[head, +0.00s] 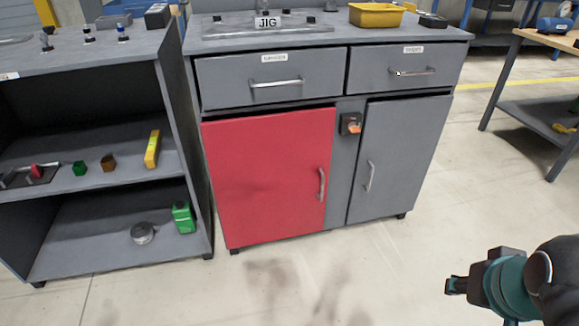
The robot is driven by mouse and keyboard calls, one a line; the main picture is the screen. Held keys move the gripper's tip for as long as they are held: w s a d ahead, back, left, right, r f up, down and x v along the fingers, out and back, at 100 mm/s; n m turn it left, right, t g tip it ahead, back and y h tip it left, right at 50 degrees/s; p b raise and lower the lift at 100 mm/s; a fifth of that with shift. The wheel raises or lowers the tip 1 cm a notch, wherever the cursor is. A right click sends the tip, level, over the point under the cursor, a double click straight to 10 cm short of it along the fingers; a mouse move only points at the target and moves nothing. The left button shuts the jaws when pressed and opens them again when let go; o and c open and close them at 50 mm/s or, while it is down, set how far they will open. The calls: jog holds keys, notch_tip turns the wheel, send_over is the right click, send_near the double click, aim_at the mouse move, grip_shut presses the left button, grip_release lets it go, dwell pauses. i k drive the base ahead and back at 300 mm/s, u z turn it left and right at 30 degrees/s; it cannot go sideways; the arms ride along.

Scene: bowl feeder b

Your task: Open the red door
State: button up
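The red door (262,178) is on the lower left of the grey cabinet, below a drawer. It looks closed, or nearly so. Its vertical silver handle (322,185) is near its right edge. My gripper (452,286) is at the lower right of the head view, in front of the cabinet and well apart from the door and handle. Its fingers point left and are small and dark here, so I cannot tell whether they are open or shut. I see nothing held in it.
Right of the red door are a switch with an orange knob (352,125) and a grey door (398,160). Two drawers sit above. An open shelf unit (100,262) stands at the left, a workbench (545,38) at the right. The floor before the cabinet (300,285) is clear.

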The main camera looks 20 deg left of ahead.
aim_at(270, 172)
jog(key=k, duration=0.55)
jog(key=u, duration=0.85)
jog(key=i, duration=1.35)
jog(key=z, duration=0.85)
